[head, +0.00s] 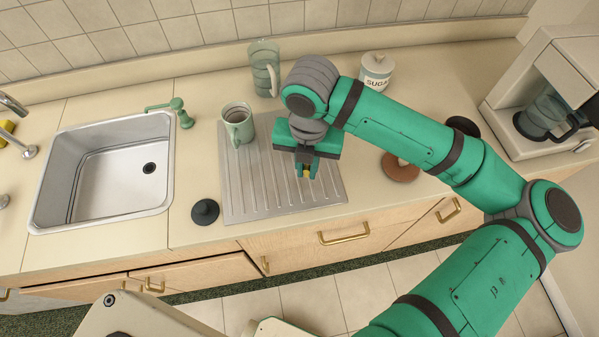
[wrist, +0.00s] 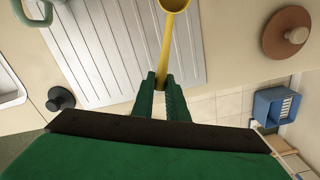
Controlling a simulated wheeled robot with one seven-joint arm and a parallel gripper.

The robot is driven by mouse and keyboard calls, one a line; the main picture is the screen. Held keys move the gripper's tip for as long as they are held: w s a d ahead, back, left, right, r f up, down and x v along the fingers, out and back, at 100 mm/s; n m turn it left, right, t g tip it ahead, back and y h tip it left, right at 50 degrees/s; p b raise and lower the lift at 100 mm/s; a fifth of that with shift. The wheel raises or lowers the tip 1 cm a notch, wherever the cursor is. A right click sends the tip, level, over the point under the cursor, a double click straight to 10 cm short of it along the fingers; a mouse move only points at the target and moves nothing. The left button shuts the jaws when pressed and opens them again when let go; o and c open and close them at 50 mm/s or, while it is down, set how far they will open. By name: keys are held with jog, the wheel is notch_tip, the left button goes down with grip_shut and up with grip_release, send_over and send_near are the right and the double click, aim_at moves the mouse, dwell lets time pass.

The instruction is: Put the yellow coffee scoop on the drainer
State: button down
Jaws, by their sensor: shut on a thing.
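The yellow coffee scoop (wrist: 166,42) is held in my gripper (wrist: 160,84), as the wrist view shows. The gripper is shut on the scoop's handle, and the bowl reaches toward the top of that view. In the head view my gripper (head: 307,172) is over the right part of the drainer (head: 265,195), with only a bit of yellow showing between the fingers. The ridged metal drainer also lies behind the scoop in the wrist view (wrist: 95,50). I cannot tell whether the scoop touches it.
A green mug (head: 238,127) stands on the drainer's back left. A black knobbed lid (head: 205,211) is left, a brown lid (head: 400,167) right. The sink (head: 105,175) is further left, the coffee maker (head: 545,105) far right.

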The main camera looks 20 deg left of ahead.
aim_at(300, 183)
jog(key=shift+w+a+f, duration=0.2)
jog(key=shift+a+f, duration=0.65)
jog(key=shift+f, duration=0.2)
notch_tip(300, 183, down, 3)
jog(key=shift+s+a+f, duration=0.1)
jog(key=shift+s+a, duration=0.05)
jog(key=shift+f, duration=0.25)
jog(key=c, duration=1.9)
grip_release()
jog(key=shift+w, duration=0.2)
jog(key=shift+o, duration=0.8)
jog(key=shift+s, duration=0.1)
